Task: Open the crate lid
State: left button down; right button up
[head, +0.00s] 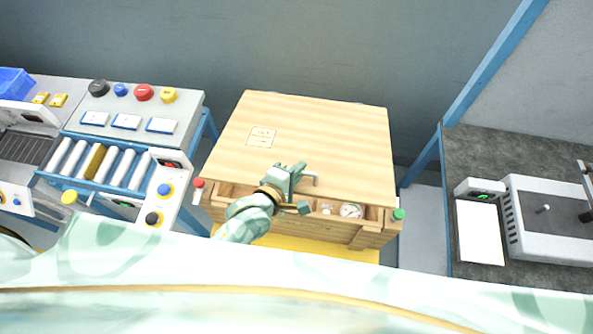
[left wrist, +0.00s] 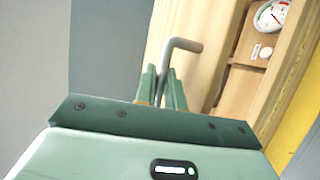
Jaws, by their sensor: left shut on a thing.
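The crate lid (head: 330,135) is a pale wooden panel with a printed label, on a wooden crate (head: 365,236). Its front edge stands apart from the crate's front wall, and the inside shows through the gap. A round white dial (head: 350,211) lies inside; it also shows in the left wrist view (left wrist: 271,17). My left gripper (head: 297,178) is at the lid's front edge, shut on the grey bent handle (head: 311,177). In the left wrist view the handle (left wrist: 183,44) runs between the fingers (left wrist: 162,88). My right gripper is not in view.
A red-ended peg (head: 198,183) and a green-ended peg (head: 398,214) flank the crate front. A roller bench with buttons (head: 120,123) stands at left. A dark table (head: 470,150) with a grey machine (head: 550,222) stands at right. The wall is behind the crate.

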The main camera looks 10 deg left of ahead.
pick_arm(q)
jog(key=w+r+g+p, duration=0.1)
jog(key=w+r+p, duration=0.6)
jog(key=r+p, duration=0.2)
jog(key=shift+r+p, duration=0.35)
jog(key=shift+r, duration=1.05)
